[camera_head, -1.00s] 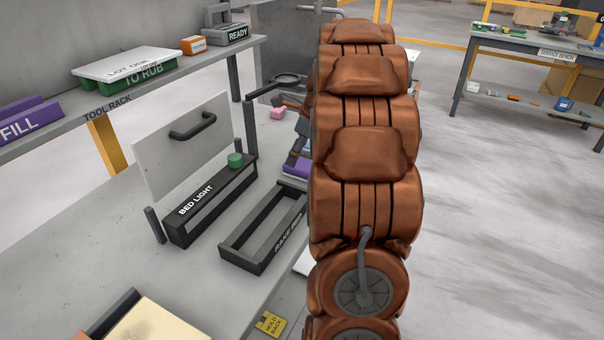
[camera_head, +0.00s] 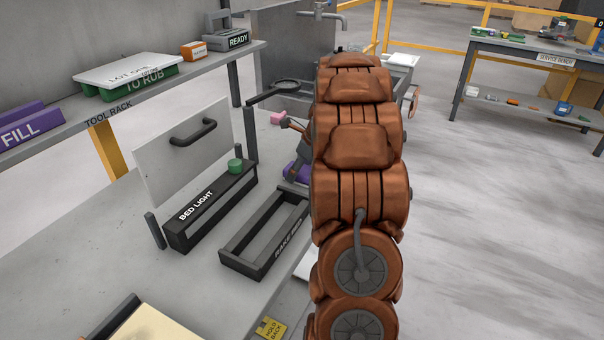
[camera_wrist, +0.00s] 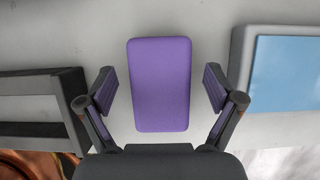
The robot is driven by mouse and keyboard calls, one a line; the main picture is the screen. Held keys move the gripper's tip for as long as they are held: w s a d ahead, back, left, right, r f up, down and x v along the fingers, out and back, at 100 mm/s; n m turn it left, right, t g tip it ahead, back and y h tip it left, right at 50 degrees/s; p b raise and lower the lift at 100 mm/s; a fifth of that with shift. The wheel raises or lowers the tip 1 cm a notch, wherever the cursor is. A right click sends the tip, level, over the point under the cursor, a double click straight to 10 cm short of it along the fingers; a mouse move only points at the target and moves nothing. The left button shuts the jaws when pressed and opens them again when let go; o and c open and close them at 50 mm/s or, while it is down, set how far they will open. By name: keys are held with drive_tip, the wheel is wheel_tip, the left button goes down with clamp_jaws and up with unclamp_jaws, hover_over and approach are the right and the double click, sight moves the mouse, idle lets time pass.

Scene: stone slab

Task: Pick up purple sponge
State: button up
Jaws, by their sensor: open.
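The purple sponge (camera_wrist: 160,84) is a rounded rectangular block lying flat on the grey bench in the wrist view, long side running up the picture. My gripper (camera_wrist: 160,90) is open, with one finger to the left and one to the right of the sponge's lower half. A gap shows on both sides, so neither finger appears to touch it. In the head view, part of the purple sponge (camera_head: 297,172) shows beside my copper-coloured arm, which hides the rest. Only part of my gripper shows there, just above the sponge.
The dark "RAKE BED" tray (camera_head: 231,257) is left of my arm, with the "BED LIGHT" holder (camera_head: 178,238) beyond. In the wrist view, a dark frame (camera_wrist: 70,82) lies left and a grey tray (camera_wrist: 237,62) with a blue panel right.

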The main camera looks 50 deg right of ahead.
drive_tip(key=shift+w+f, duration=0.1)
drive_tip(key=shift+f, duration=0.15)
drive_tip(key=c, duration=1)
drive_tip(key=shift+r, duration=0.1)
drive_tip(key=shift+c, duration=0.2)
wheel_tip(320, 180, up, 10)
drive_tip(key=shift+b, duration=0.3)
